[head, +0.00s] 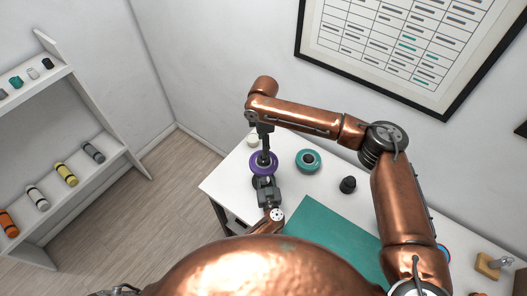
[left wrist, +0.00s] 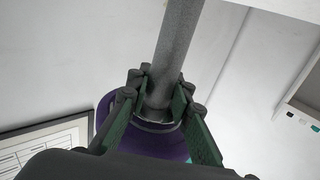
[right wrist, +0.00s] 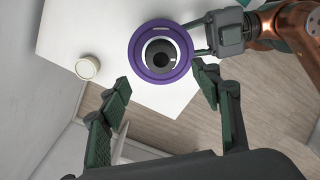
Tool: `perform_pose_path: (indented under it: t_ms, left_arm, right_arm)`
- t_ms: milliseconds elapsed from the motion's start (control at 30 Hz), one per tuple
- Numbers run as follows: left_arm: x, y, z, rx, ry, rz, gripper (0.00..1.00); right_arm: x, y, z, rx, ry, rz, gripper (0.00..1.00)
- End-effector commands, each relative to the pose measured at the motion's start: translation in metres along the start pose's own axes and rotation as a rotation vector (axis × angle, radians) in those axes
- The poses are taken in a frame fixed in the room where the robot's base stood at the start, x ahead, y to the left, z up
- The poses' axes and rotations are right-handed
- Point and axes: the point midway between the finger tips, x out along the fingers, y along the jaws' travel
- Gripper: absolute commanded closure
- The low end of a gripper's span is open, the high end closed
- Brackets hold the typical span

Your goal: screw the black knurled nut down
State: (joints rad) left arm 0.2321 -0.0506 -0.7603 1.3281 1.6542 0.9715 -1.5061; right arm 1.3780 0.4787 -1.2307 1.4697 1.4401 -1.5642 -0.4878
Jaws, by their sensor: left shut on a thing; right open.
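A purple ring (head: 257,168) is at the far left of the table, and it also shows in the right wrist view (right wrist: 136,68). A black round piece (right wrist: 160,58) sits in its middle and looks like the knurled nut; its knurling is too small to tell. My left gripper (head: 264,181) is shut on a grey shaft (left wrist: 178,40) just beside the purple ring (left wrist: 150,140). My right gripper (right wrist: 160,75) is open and empty, pointing down above the ring, its fingers apart. In the head view my right gripper (head: 264,154) partly hides the ring's centre.
A teal ring (head: 299,163), a black knob-like piece (head: 348,184) and a white cup (right wrist: 87,68) stand on the white table (head: 325,183). A teal mat (head: 325,235) lies nearer. A shelf (head: 75,150) with coloured cylinders stands left; the table's left edge is close.

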Motion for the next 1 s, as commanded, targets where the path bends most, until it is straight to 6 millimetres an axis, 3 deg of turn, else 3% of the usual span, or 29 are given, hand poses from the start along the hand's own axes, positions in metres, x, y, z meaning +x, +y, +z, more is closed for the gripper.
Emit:
perform_pose_path:
  t_ms: [200, 567, 600, 867, 1000]
  left_arm:
    - [0.000, 0.000, -0.001, 0.000, 0.001, -0.001, 1.00]
    - [0.000, 0.000, -0.001, 0.000, 0.001, -0.001, 1.00]
    - [0.000, 0.000, -0.001, 0.000, 0.001, -0.001, 0.78]
    - [0.000, 0.000, 0.000, 0.000, 0.001, 0.000, 0.60]
    - [0.000, 0.000, 0.000, 0.000, 0.000, 0.000, 0.60]
  right_arm:
    - [-0.026, 0.000, 0.000, 0.000, 0.000, -0.001, 0.42]
    - [-0.030, 0.000, 0.000, 0.000, 0.000, -0.001, 0.42]
    - [-0.030, 0.000, 0.000, 0.000, 0.000, 0.000, 0.42]
    - [-0.030, 0.000, 0.000, 0.001, 0.000, 0.000, 0.42]
    - [-0.030, 0.000, 0.000, 0.001, 0.000, 0.000, 0.42]
